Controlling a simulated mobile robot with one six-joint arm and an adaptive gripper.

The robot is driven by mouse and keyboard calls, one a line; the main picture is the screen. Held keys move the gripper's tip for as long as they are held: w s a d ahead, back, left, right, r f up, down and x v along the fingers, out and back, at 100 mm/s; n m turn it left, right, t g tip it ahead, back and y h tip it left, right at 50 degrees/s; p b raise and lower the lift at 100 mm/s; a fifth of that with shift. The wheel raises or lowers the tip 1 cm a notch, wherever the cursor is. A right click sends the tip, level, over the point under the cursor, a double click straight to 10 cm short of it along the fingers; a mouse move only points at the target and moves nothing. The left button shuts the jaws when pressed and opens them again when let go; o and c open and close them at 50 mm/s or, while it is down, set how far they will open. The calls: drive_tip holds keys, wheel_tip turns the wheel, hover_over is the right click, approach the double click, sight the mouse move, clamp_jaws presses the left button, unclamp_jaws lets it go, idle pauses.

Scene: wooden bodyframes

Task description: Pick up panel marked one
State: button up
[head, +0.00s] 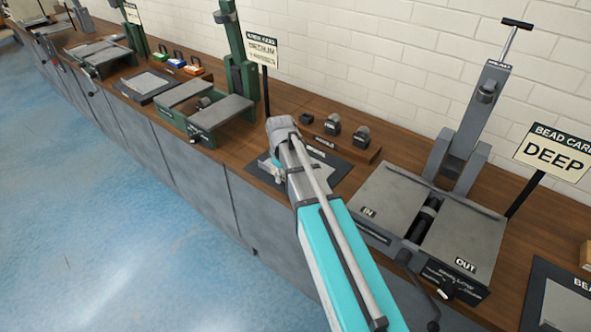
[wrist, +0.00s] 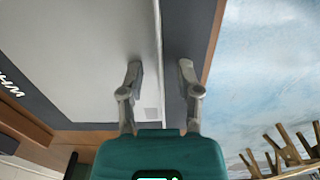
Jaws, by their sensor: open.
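In the wrist view a flat light-grey panel (wrist: 85,50) lies on a dark mat (wrist: 177,112). No mark "one" can be read on it; only a small faint square shows near its lower right corner. My gripper (wrist: 161,72) is open, with one finger over the panel and the other over the mat strip, and the panel's edge runs between them. I cannot tell whether the fingers touch anything. In the head view my arm hides most of my gripper and part of the mat (head: 334,167) with its grey sheet.
A grey bead roller bench (head: 385,190) with the DEEP sign (head: 553,152) stands to the right. A green machine (head: 222,108) with the MEDIUM sign (head: 262,50) stands to the left. Small dark blocks (head: 332,125) sit on a wooden strip behind. Blue floor (head: 100,210) lies open in front.

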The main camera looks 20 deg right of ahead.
clamp_jaws()
drive_tip(key=shift+r, duration=0.2)
idle(0.4)
wheel_tip(320, 180, up, 3)
drive_tip(key=p, duration=0.3)
drive_tip(key=shift+f, duration=0.15)
drive_tip(key=s+a+r+p, duration=0.2)
drive_tip(key=s+r+p, duration=0.3)
drive_tip(key=s, duration=0.1)
drive_tip(key=s+a+r+p, duration=0.2)
drive_tip(key=s+r+p, duration=0.3)
drive_tip(key=s, duration=0.2)
drive_tip(key=shift+s+a, duration=0.15)
drive_tip(key=shift+a, duration=0.1)
drive_tip(key=shift+s, duration=0.15)
idle(0.3)
